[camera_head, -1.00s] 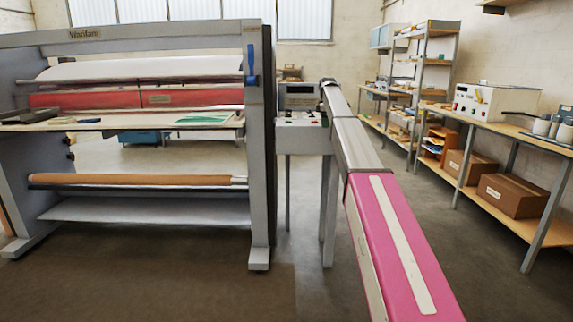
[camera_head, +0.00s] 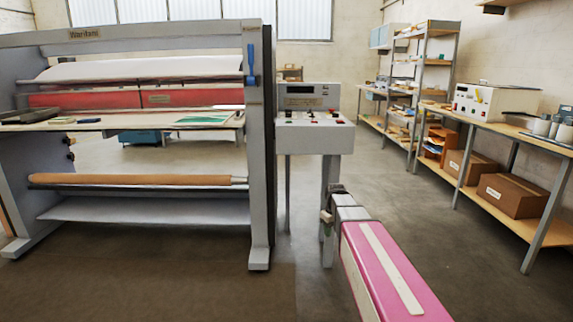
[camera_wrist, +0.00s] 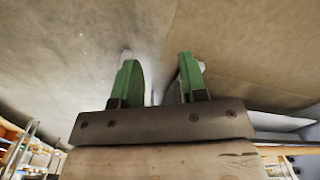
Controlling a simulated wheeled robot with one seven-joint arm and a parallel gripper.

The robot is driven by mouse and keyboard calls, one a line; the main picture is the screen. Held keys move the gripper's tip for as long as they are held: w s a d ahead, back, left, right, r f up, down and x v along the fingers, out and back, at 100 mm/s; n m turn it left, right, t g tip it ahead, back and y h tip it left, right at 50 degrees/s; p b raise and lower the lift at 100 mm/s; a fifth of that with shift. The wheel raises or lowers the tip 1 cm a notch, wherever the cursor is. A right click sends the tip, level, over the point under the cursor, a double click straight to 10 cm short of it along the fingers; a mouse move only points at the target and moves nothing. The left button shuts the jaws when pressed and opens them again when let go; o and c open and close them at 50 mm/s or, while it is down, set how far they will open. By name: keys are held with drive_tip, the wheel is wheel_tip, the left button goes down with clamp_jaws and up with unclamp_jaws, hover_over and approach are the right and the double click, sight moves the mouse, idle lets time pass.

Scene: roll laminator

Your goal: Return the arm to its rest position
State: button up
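My gripper (camera_wrist: 157,68) shows in the wrist view with its two green fingers spread apart. Nothing is between them, and bare concrete floor fills most of the view beyond. In the head view my pink and grey arm reaches up from the lower right, its far end low in front of the control stand.
The roll laminator (camera_head: 258,150) stands at left, with a red roller, a flat table and a brown lower roll. A control console (camera_head: 313,138) stands right of it, behind my arm. A workbench (camera_head: 500,130) with boxes lines the right wall. The floor between is clear.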

drive_tip(key=s+f+m, duration=0.2)
drive_tip(key=s+f, duration=0.2)
drive_tip(key=s, duration=0.6)
drive_tip(key=s+f+m, duration=0.3)
drive_tip(key=s+f, duration=0.1)
drive_tip(key=s, duration=0.6)
drive_tip(key=shift+f, duration=0.15)
drive_tip(key=shift+w, duration=0.15)
